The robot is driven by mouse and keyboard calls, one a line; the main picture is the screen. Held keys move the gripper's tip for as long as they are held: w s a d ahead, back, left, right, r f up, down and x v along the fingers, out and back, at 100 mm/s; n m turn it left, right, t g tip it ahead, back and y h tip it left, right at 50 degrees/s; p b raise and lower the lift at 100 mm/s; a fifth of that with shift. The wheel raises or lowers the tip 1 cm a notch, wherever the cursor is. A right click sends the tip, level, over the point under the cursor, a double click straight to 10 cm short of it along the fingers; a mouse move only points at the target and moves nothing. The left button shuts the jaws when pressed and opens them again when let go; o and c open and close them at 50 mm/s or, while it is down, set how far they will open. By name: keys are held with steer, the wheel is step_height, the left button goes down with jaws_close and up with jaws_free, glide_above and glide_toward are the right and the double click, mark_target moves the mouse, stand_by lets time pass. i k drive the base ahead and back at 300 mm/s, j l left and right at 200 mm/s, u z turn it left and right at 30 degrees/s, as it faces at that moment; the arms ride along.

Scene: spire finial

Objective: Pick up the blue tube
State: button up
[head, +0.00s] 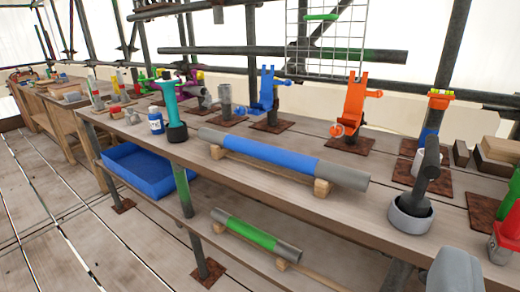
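The blue tube (262,152) is a long grey pipe with a wide blue middle band. It lies on its side on the wooden bench, across two small wooden blocks (322,187), slanting from upper left to lower right. Nothing covers it and no gripper touches it. A smooth grey rounded shape (455,272) at the bottom right edge may be part of my gripper or arm. No fingertips show, so I cannot tell whether it is open or shut.
A green-banded tube (247,234) lies on a lower level. A dark tool stands in a grey cup (409,219) right of the blue tube. Orange (354,105), blue and teal (168,103) tools stand behind and left. A blue tray (140,168) sits below the bench.

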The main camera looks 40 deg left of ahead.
mark_target(359, 180)
steer(key=i+j, duration=0.65)
steer(key=j, duration=0.25)
steer(key=u, duration=0.05)
